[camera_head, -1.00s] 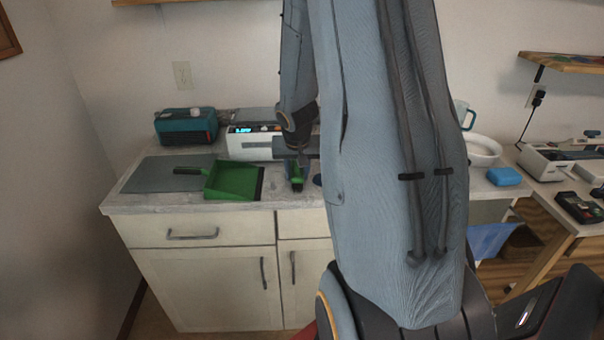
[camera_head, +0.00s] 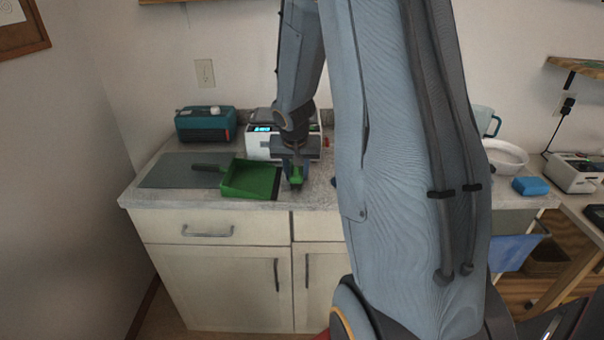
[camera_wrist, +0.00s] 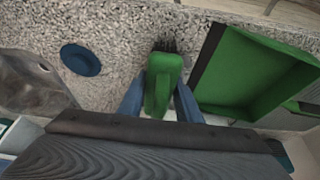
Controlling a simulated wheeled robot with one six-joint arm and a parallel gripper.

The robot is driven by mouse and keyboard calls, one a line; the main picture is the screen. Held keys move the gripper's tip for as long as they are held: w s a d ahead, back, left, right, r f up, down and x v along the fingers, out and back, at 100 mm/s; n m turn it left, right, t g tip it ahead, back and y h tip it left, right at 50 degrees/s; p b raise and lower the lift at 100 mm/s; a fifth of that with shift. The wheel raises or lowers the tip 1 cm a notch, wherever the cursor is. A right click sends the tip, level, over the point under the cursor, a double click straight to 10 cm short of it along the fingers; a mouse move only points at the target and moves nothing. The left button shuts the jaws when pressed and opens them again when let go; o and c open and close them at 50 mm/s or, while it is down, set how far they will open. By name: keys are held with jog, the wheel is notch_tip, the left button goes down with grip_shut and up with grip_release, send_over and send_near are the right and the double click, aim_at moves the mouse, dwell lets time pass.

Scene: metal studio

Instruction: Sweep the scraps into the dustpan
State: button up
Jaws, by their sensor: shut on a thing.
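A green hand brush (camera_head: 296,182) with dark bristles stands near the front of the counter. My gripper (camera_head: 295,174) is shut on it; in the wrist view its blue fingers lie on both sides of the brush handle (camera_wrist: 164,85). The green dustpan (camera_head: 250,180) lies on the counter just left of the brush, its dark lip facing the brush and its black handle pointing left. In the wrist view the dustpan (camera_wrist: 255,75) is to the right, with a narrow gap to the brush. I cannot make out any scraps; my arm hides part of the counter.
A grey mat (camera_head: 165,172) lies under the dustpan's handle. A teal device (camera_head: 205,124) and a white device with a lit display (camera_head: 258,146) stand behind. A blue disc (camera_wrist: 80,60) lies on the counter. A blue block (camera_head: 530,186) and white bowl (camera_head: 505,156) are right.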

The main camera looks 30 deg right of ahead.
jog(key=shift+w+a+r, duration=0.1)
jog(key=shift+w+a, duration=0.75)
jog(key=shift+a, duration=0.3)
jog(key=shift+w+a+r, duration=0.1)
jog(key=shift+w+a, duration=0.7)
jog(key=shift+a, duration=0.3)
jog(key=shift+w+a+f+b, duration=0.1)
jog(key=shift+w+a+b, duration=0.65)
jog(key=shift+a, duration=0.25)
jog(key=shift+w+a+b, duration=0.7)
jog(key=shift+a+b, duration=0.05)
jog(key=shift+a, duration=0.25)
jog(key=shift+r+p, duration=2)
jog(key=shift+r, duration=0.8)
